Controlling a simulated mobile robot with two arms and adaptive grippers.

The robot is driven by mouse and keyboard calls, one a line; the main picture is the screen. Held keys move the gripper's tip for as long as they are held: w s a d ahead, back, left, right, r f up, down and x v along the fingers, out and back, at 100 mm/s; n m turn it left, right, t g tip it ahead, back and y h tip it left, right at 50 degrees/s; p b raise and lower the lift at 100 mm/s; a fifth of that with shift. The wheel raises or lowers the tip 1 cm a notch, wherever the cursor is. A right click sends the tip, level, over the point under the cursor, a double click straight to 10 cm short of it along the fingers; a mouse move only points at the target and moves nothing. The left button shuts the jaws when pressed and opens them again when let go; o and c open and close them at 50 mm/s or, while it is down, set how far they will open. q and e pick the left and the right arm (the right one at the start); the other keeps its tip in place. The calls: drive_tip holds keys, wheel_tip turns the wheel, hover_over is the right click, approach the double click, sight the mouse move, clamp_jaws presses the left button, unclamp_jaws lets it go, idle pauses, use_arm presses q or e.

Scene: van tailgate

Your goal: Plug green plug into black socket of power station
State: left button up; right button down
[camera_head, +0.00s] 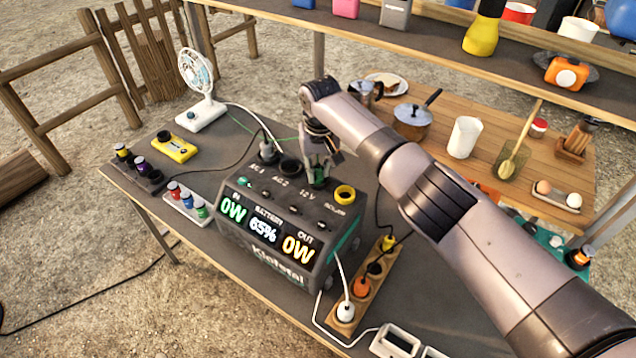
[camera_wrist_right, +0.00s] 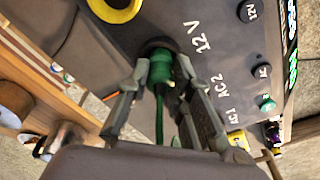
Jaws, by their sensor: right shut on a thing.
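The dark grey power station (camera_head: 285,225) stands on the table with its display lit. The green plug (camera_wrist_right: 160,68) is between the fingers of my right gripper (camera_wrist_right: 155,92), which is shut on it. In the head view, my right gripper (camera_head: 320,158) points down over the station's top, with the green plug (camera_head: 317,176) below it. In the right wrist view, the plug's end is at the black socket (camera_wrist_right: 157,45) by the "12 V" label. The plug hides most of this socket, so I cannot tell how deep it sits. My left gripper is not in view.
A yellow-ringed socket (camera_head: 345,193) is beside the 12 V socket. A grey plug (camera_head: 268,152) stands in the AC 1 place, beside the open AC 2 socket (camera_head: 290,166). A wooden power strip (camera_head: 375,280) lies to the right. A white fan (camera_head: 200,90) stands behind left.

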drive_tip(key=c, duration=1.3)
unclamp_jaws()
drive_tip(key=shift+c, duration=0.2)
wheel_tip(320, 180, up, 12)
drive_tip(key=s, duration=0.1)
drive_tip(key=shift+s, duration=0.2)
drive_tip(key=shift+d+f, duration=0.1)
